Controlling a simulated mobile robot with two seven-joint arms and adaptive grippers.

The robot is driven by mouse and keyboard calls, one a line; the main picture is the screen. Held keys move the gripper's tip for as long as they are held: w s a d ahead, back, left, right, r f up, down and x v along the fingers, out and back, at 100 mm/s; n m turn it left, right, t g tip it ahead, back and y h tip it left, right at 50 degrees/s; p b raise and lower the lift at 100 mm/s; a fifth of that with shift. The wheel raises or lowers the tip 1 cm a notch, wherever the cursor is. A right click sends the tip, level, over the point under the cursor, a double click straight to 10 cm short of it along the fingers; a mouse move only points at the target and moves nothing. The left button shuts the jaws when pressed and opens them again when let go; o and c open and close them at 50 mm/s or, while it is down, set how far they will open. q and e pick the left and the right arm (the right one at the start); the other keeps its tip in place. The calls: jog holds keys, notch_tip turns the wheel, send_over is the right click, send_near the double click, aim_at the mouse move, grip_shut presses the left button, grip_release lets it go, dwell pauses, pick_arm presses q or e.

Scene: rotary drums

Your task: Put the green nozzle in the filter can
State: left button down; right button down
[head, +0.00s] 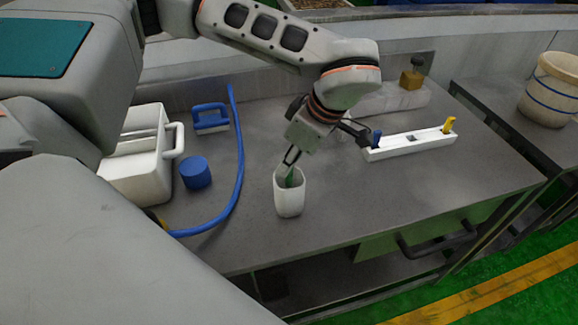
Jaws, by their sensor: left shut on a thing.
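The filter can (289,202) is a white, open-topped cup standing upright near the middle of the grey bench. The green nozzle (291,180) shows as a small green piece at the can's mouth, between my left gripper's fingers. My left gripper (289,170) points down from above with its fingertips at the can's opening, shut on the nozzle. The nozzle's lower part is hidden by the can's wall, and I cannot tell whether it touches the bottom. My right gripper is not in view.
A blue hose (238,165) curves along the bench left of the can, beside a blue cylinder (195,172), a blue-handled block (210,118) and a white box (137,165). A white rail (412,144) lies to the right. The bench front right of the can is clear.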

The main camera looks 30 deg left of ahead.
pick_arm(q)
jog(key=shift+f, duration=0.95)
jog(key=shift+f, duration=0.35)
jog(key=shift+f+b, duration=0.2)
jog(key=shift+b, duration=0.1)
jog(key=c, duration=2)
grip_release()
jog(key=shift+o, duration=0.2)
